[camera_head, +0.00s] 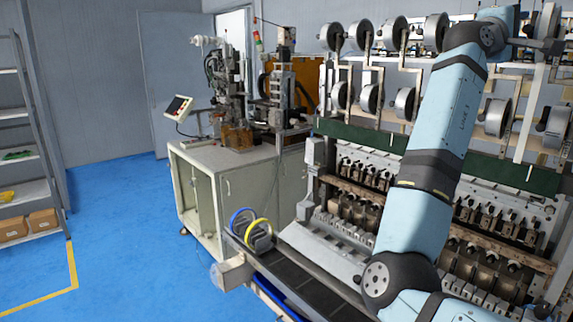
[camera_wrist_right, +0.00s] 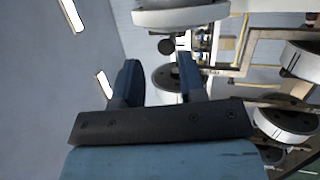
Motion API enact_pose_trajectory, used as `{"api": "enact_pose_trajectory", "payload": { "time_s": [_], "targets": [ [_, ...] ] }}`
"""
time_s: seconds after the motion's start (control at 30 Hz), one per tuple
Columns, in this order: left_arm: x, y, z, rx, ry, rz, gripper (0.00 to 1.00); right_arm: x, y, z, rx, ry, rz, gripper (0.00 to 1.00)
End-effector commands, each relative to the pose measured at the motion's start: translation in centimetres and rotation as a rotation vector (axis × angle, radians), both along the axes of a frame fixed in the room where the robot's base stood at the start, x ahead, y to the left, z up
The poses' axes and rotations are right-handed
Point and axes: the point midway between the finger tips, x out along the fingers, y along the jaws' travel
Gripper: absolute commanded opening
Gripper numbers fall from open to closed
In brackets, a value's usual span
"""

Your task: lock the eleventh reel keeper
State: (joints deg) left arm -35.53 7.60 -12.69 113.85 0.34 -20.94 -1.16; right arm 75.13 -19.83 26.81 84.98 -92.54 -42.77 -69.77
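Silver-grey reels hang on the winder's rack in two rows, such as an upper one (camera_head: 395,33) and a lower one (camera_head: 497,117). Small dark keeper knobs sit at their hubs; I cannot tell which is the eleventh or whether any is locked. My right gripper (camera_head: 545,45) is high at the upper right, by the upper row. In the right wrist view its two fingers (camera_wrist_right: 157,65) stand apart, with nothing visibly held. A reel (camera_wrist_right: 166,78) shows between them, and a dark knob (camera_wrist_right: 167,46) shows just past the fingertips. My left gripper is out of view.
The coil winder (camera_head: 345,165) fills the right side below the reels, with rows of spindles. My right arm hides part of it. A cabinet (camera_head: 205,165) with a smaller machine stands at centre left. Shelves (camera_head: 30,190) stand far left. Blue floor between is clear.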

Motion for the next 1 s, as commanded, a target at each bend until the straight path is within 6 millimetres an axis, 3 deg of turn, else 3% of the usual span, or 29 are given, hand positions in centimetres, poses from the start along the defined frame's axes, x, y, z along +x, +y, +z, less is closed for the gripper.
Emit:
{"api": "enact_pose_trajectory", "payload": {
  "time_s": [0.53, 1.0],
  "targets": [
    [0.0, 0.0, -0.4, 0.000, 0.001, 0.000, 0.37, -1.8, 3.9, 0.0, 0.000, 0.001, 0.000, 0.37],
    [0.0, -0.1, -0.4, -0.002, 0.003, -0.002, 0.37, -1.9, 4.2, 0.0, 0.000, 0.000, 0.000, 0.37]
  ]
}}
